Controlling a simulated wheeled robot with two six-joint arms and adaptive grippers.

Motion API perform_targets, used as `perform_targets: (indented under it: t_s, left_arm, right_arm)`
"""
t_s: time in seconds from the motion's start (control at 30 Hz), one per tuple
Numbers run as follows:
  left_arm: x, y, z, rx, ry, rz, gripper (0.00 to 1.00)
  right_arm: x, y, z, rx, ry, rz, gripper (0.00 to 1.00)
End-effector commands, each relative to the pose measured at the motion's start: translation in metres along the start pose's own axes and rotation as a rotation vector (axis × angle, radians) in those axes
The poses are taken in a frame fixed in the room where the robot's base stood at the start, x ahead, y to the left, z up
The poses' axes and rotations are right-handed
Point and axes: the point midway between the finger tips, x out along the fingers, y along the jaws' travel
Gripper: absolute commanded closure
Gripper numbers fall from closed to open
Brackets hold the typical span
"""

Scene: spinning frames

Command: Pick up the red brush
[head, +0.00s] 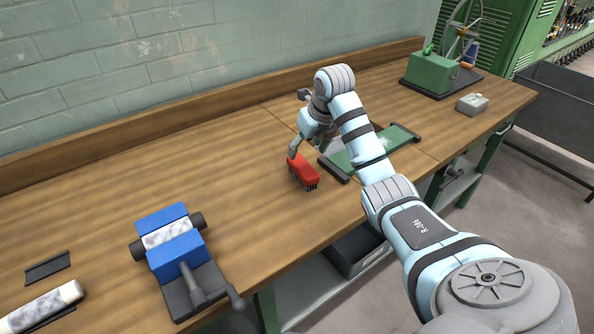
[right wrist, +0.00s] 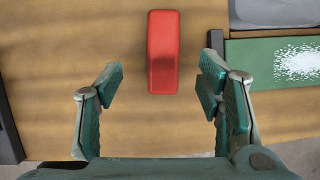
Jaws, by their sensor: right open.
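The red brush (head: 303,171) lies on the wooden bench with its dark bristles down, near the front edge. In the right wrist view the red brush (right wrist: 163,52) shows from above, just ahead of the gap between my fingers. My right gripper (head: 294,148) is at the brush's far end in the head view, and partly hidden behind my own wrist. In the right wrist view my right gripper (right wrist: 160,85) is open and empty, with a finger to each side of the brush's line. My left gripper is not in view.
A green tray with dark ends (head: 400,136) stands right of the brush, partly behind my right arm. A blue clamp (head: 178,248) and a marbled cylinder (head: 45,306) are at the left. A green crank machine (head: 432,73) and a small grey box (head: 472,104) stand far right. Bench left of the brush is clear.

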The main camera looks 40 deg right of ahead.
Motion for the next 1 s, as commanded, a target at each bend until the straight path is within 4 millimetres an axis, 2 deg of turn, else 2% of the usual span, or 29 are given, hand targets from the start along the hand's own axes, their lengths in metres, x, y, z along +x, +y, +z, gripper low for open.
perform_targets:
  t_s: [0.1,0.2,0.27,0.5,1.0]
  left_arm:
    - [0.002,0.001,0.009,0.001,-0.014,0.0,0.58]
    - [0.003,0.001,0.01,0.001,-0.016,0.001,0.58]
    - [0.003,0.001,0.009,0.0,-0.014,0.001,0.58]
    - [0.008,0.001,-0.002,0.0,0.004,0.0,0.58]
    - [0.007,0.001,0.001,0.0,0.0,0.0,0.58]
  right_arm:
    - [0.029,-0.004,-0.003,0.007,0.002,-0.003,0.39]
    - [0.043,-0.005,-0.003,0.008,0.0,-0.003,0.39]
    - [0.05,-0.004,-0.004,0.007,0.001,-0.003,0.39]
    - [0.094,-0.001,-0.006,0.004,0.0,-0.002,0.39]
    - [0.1,0.0,-0.006,0.002,-0.002,-0.002,0.39]
